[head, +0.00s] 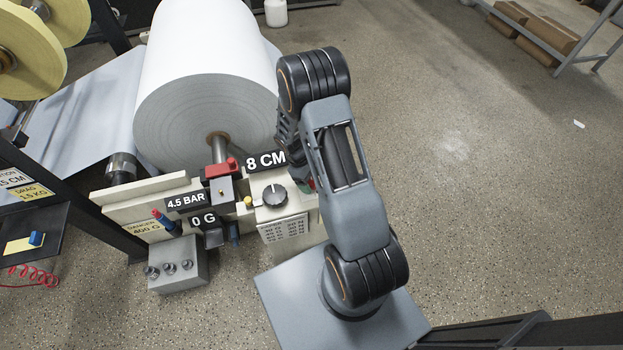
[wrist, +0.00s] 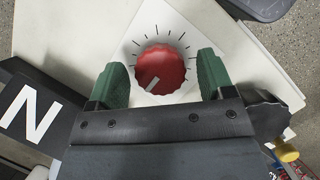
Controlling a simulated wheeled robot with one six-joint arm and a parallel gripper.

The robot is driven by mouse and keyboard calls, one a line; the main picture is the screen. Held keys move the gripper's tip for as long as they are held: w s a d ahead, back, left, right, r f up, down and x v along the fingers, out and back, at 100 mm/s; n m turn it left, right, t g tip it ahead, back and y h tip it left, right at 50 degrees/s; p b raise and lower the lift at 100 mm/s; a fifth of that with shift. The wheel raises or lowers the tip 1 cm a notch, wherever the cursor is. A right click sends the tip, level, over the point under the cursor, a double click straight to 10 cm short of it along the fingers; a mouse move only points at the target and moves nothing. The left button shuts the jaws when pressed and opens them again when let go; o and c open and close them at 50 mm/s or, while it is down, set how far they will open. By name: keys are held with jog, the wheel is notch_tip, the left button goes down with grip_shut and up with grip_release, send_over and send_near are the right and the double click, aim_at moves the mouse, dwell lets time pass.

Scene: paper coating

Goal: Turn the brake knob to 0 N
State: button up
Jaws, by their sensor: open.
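The red knob (wrist: 166,70) sits on a white dial plate with tick marks around its upper side in the wrist view. Its pale pointer mark lies at the lower left of its face. A black block with a white letter N (wrist: 32,115) is at the left; the rest of its text is out of frame. My gripper (wrist: 160,66) is open, with one green finger on each side of the knob and a visible gap to each. The knob's lower edge is close to my gripper body. In the head view my arm hides most of this spot.
A large paper roll (head: 200,90) stands behind the panel. A yellow-tipped part (wrist: 287,151) is at the lower right of the wrist view.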

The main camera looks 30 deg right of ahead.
jog(key=p+v, duration=0.2)
jog(key=v, duration=1.1)
jog(key=shift+w+r, duration=0.2)
jog(key=shift+r, duration=0.15)
